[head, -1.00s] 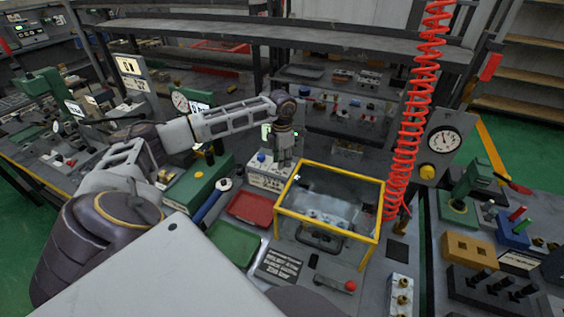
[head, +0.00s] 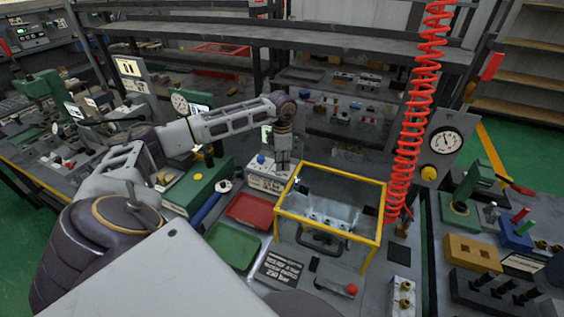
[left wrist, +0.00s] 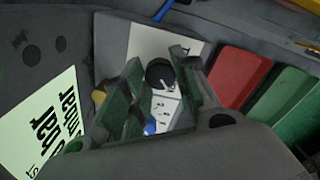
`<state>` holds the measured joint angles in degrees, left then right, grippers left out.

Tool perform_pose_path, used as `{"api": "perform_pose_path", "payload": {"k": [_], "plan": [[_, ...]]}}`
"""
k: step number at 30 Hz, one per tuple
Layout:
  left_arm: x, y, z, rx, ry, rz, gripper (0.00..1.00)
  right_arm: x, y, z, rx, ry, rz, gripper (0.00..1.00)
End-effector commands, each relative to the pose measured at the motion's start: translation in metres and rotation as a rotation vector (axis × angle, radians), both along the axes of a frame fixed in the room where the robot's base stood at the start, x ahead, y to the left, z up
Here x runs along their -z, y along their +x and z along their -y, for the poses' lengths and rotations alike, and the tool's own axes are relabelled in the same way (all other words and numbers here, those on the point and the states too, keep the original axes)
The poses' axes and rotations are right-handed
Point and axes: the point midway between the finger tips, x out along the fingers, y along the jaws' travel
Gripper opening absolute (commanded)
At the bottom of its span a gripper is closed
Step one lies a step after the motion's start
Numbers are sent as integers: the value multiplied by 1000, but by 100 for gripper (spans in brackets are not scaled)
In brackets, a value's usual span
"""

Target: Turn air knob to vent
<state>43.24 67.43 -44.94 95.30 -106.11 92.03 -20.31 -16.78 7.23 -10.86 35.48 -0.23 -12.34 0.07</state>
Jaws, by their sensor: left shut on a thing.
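A round black knob (left wrist: 160,74) stands on a white-faced block (left wrist: 143,40) in the left wrist view, between the green-grey fingers of my left gripper (left wrist: 158,62). The gripper is shut on this knob. In the head view my left gripper (head: 283,165) points down over the right part of the same white-fronted block (head: 264,181) and hides the knob. A blue knob (head: 262,160) sits to the left on the block and also shows in the left wrist view (left wrist: 150,127). I cannot read the block's markings. My right gripper is not in view.
A yellow-framed clear guard (head: 328,229) stands right of the block. Red (head: 250,209) and green (head: 234,244) trays lie in front. A red coiled hose (head: 408,145) hangs at right. A dial panel (head: 192,104) stands behind my left arm.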

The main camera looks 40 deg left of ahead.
Motion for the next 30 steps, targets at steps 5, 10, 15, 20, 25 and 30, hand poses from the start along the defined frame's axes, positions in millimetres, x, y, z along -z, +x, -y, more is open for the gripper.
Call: {"api": "perform_pose_path", "payload": {"k": [5, 10, 15, 20, 25, 30], "plan": [[-1, 0, 0, 0, 0, 1, 49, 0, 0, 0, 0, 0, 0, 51], [0, 0, 0, -1, 1, 1, 51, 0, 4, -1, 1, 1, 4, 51], [0, 0, 0, -1, 0, 0, 51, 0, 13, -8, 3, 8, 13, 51], [-5, 0, 0, -1, 1, 1, 51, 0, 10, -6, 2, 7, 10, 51], [-18, 1, 0, -1, -1, 2, 51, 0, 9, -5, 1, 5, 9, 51], [-41, 1, 0, -1, 1, 3, 51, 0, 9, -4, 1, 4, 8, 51]]}}
